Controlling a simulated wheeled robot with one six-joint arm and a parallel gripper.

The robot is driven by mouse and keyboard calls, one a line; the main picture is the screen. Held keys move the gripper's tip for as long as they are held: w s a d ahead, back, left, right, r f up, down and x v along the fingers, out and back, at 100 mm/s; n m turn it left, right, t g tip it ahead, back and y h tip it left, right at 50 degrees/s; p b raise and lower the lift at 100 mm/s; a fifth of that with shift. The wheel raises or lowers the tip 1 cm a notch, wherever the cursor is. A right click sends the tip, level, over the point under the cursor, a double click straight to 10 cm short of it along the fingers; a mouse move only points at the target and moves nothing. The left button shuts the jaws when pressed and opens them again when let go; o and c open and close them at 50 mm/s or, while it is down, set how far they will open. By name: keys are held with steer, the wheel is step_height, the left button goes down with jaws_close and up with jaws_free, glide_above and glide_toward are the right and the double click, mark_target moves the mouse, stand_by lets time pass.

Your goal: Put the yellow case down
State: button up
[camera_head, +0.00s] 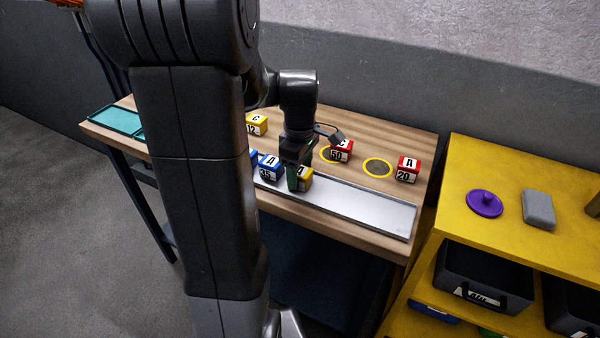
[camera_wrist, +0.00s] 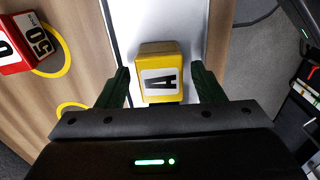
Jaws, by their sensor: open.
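In the head view the same yellow case (camera_head: 305,180) is partly hidden by my gripper (camera_head: 294,180). In the wrist view my gripper (camera_wrist: 161,88) is open, with one dark green finger on each side of the case. A gap shows between the case and each finger. The silver tray also shows in the head view (camera_head: 370,211), along the front of the wooden table.
Blue cases (camera_head: 269,167) stand left of the yellow case on the tray. Red cases (camera_head: 408,169) and another yellow case (camera_head: 257,124) stand on the table (camera_head: 400,140). A yellow ring (camera_head: 378,168) there is empty. The tray's right part is clear. A yellow shelf (camera_head: 520,165) stands right.

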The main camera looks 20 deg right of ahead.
mark_target(300, 170)
step_height(300, 170, up, 11)
steer(key=shift+p, duration=0.35)
